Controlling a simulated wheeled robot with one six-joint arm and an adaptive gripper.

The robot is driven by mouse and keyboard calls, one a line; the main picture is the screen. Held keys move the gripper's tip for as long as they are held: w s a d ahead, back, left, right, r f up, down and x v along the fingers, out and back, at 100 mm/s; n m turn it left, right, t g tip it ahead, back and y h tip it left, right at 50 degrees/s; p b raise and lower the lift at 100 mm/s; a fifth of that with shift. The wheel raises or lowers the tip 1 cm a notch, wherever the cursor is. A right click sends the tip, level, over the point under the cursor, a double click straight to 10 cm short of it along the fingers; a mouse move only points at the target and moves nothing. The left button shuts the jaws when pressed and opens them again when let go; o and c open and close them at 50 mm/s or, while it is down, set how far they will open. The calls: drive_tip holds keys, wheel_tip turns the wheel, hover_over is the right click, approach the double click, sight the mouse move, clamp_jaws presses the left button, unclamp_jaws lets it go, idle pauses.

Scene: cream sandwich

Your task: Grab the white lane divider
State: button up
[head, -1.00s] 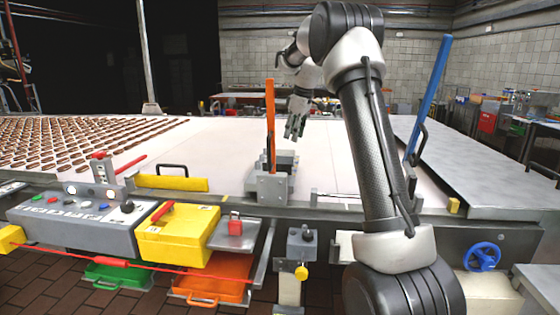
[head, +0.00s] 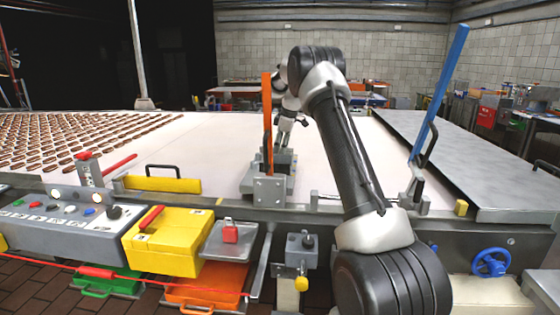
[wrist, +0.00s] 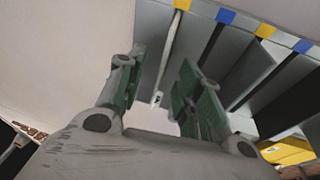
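In the wrist view a thin white bar (wrist: 174,52), apparently the white lane divider, runs from the top edge down between my fingers. It has a small dark mark at its lower end. My gripper (wrist: 162,60) has green-padded fingers spread apart on either side of the bar in the picture. I see a gap at both sides and cannot tell the depth between bar and fingers. In the head view my gripper (head: 284,128) is low over the pale belt, partly hidden behind the orange lever (head: 267,120). I cannot make out the divider there.
Grey panels with blue and yellow tabs (wrist: 227,16) lie right of the bar. A grey metal block (head: 270,188) stands at the orange lever's foot. A blue lever (head: 440,90) rises at right. Brown biscuits (head: 70,145) cover the belt's left; its middle is clear.

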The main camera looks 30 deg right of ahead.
drive_tip(key=shift+w+a+f, duration=0.1)
drive_tip(key=shift+w+f, duration=0.1)
drive_tip(key=shift+f, duration=0.45)
drive_tip(key=shift+f, duration=0.1)
drive_tip(key=shift+c, duration=0.4)
clamp_jaws()
